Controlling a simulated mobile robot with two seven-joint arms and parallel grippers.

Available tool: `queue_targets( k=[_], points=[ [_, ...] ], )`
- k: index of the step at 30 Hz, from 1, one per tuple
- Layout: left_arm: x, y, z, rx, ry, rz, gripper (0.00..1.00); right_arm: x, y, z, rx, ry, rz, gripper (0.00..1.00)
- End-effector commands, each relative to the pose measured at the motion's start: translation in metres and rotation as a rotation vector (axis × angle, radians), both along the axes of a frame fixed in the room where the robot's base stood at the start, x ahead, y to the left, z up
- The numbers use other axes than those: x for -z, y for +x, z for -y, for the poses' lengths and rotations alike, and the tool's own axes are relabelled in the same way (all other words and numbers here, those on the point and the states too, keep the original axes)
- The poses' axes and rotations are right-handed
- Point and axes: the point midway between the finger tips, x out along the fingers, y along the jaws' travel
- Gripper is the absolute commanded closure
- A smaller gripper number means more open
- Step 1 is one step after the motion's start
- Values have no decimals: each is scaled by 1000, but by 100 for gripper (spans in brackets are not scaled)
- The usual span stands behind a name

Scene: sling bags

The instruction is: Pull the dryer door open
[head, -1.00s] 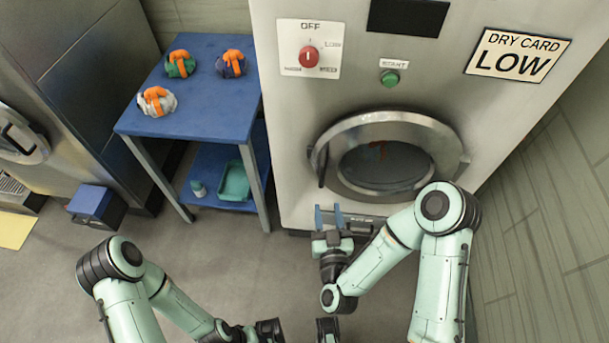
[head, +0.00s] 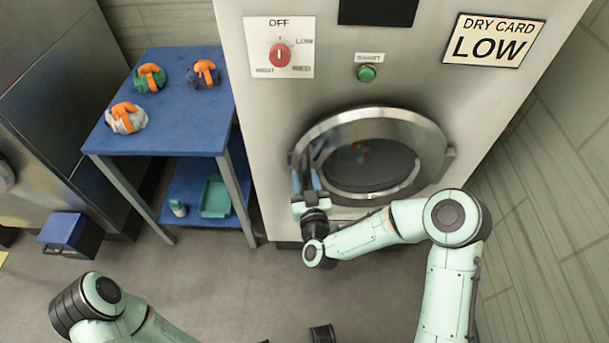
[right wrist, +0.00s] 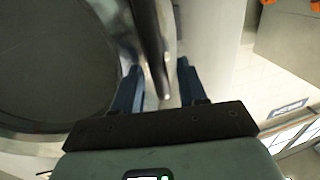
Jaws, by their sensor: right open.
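The dryer door (head: 427,137) is a round metal ring with dark glass on the front of the grey dryer, and it looks shut. Its handle is a dark upright bar at the ring's left side; it shows in the right wrist view (right wrist: 150,42). My right gripper (head: 306,177) is at the door's left edge, with blue fingers pointing at the dryer. In the right wrist view the gripper (right wrist: 159,82) is open, with the lower end of the handle between its fingers and a gap on the right. My left gripper's fingers do not show.
A blue table (head: 180,122) with several cloth bundles stands left of the dryer, with a teal tray (head: 215,198) on its lower shelf. Above the door are a red knob (head: 280,55), a green button (head: 366,73) and a "LOW" card (head: 492,40). A tiled wall is at right.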

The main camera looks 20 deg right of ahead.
Motion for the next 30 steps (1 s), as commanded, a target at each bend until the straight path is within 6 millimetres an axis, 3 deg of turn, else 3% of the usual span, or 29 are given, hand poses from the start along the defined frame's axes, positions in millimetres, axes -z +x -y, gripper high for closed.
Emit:
queue_targets(
  k=[6, 14, 18, 30],
  points=[
    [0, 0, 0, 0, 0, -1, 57, 0, 14, 2, 1, 1, 0, 58],
    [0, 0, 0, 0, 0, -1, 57, 0, 15, 1, 0, 0, 0, 58],
    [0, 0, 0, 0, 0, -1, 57, 0, 15, 1, 0, 0, 0, 100],
    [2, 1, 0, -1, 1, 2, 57, 0, 13, 1, -24, -2, 1, 100]
  ],
)
